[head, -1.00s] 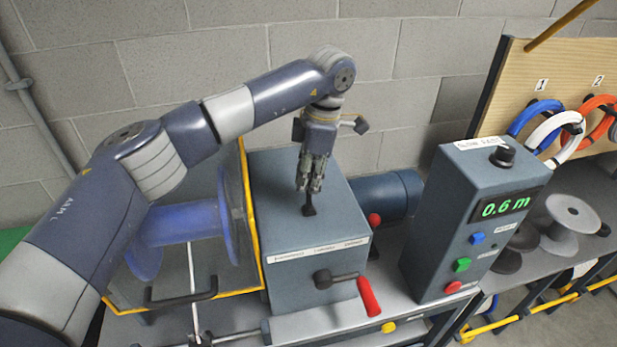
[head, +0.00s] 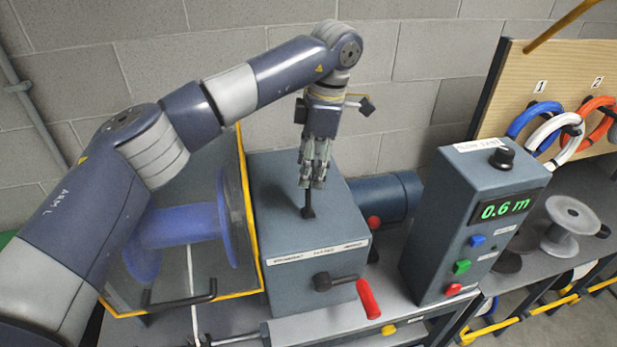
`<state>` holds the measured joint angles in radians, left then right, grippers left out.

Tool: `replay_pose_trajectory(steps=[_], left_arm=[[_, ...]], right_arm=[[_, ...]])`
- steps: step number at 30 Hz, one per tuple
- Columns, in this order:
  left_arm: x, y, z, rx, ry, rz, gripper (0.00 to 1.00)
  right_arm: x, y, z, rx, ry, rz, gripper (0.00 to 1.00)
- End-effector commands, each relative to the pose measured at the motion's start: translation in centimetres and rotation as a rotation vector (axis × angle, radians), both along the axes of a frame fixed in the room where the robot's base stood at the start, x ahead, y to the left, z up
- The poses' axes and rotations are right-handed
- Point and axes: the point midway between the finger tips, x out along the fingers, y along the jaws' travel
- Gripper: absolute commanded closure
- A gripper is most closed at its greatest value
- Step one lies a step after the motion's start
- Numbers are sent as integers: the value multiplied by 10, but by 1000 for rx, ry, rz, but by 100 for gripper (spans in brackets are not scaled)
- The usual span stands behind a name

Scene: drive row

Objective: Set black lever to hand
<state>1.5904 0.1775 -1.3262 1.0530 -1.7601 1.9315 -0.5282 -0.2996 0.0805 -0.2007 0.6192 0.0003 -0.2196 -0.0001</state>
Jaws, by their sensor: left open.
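The black lever (head: 308,211) stands on top of the grey gearbox (head: 285,222), in the middle of the head view. A white label strip with small print, too blurred to read surely, runs along the box's top front edge. My left gripper (head: 313,184) points down at the lever from above. Its jaws are open and near the lever's upper end, which they partly hide. I cannot tell whether they touch it. My right gripper is not in view.
A crank with a red handle (head: 368,298) sticks out of the box front. A blue spool (head: 180,227) stands left in a yellow-edged frame. A dark blue motor (head: 385,198) lies behind.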

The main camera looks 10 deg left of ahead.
Motion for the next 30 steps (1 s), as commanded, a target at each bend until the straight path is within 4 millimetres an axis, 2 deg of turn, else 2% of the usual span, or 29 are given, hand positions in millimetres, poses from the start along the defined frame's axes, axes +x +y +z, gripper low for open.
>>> replay_pose_trajectory(steps=[1,6,12,30], left_arm=[[1,-3,14,0,-4,-1,49],[2,-8,47,-1,-4,0,49],[3,-12,71,0,-1,0,49],[3,-12,76,-1,0,-1,49]], right_arm=[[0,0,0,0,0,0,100],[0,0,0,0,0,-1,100],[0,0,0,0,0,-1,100],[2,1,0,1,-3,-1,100]])
